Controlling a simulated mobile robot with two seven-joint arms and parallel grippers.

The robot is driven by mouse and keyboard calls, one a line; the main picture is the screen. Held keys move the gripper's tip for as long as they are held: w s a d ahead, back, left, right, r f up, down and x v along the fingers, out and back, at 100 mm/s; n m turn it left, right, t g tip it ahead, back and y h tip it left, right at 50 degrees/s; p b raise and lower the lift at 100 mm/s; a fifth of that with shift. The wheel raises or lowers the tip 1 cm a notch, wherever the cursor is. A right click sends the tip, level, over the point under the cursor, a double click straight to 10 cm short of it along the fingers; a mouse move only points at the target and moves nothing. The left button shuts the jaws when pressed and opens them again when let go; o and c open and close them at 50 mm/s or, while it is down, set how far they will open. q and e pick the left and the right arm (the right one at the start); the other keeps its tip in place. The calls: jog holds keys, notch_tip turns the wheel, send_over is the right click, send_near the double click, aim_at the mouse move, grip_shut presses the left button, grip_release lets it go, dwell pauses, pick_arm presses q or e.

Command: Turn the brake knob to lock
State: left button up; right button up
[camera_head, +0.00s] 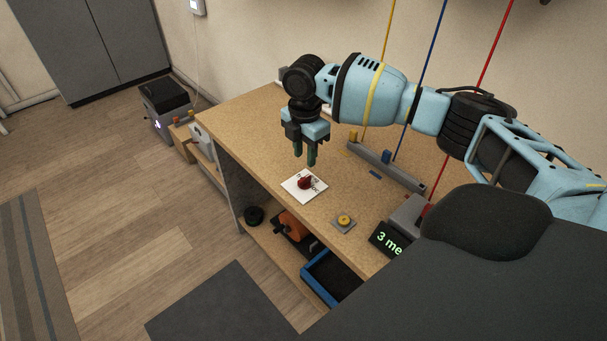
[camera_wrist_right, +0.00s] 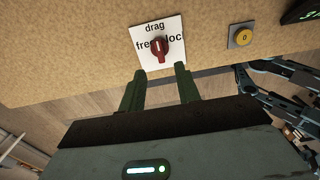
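The brake knob (camera_head: 305,183) is red and sits on a white plate (camera_head: 291,187) on the wooden bench top. In the right wrist view the knob (camera_wrist_right: 160,47) stands roughly upright in the picture, between the words "free" and the partly covered "loc". The word "drag" is printed above it. My right gripper (camera_head: 304,161) hangs fingers down, above and just behind the knob in the head view. Its two green fingers are apart with nothing between them, and they also show in the right wrist view (camera_wrist_right: 161,75), just below the knob. My left gripper is not in view.
A yellow button (camera_head: 344,220) on a grey base and a dark display (camera_head: 387,239) with green text are nearby on the bench. A grey rail (camera_head: 393,171) with coloured sliders and cords lies behind. A blue tray (camera_head: 320,285) sits on the lower shelf.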

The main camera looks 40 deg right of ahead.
aim_at(304, 178)
jog(key=shift+f+b, duration=0.3)
jog(key=shift+f, duration=3.6)
jog(key=shift+c, duration=0.3)
grip_shut()
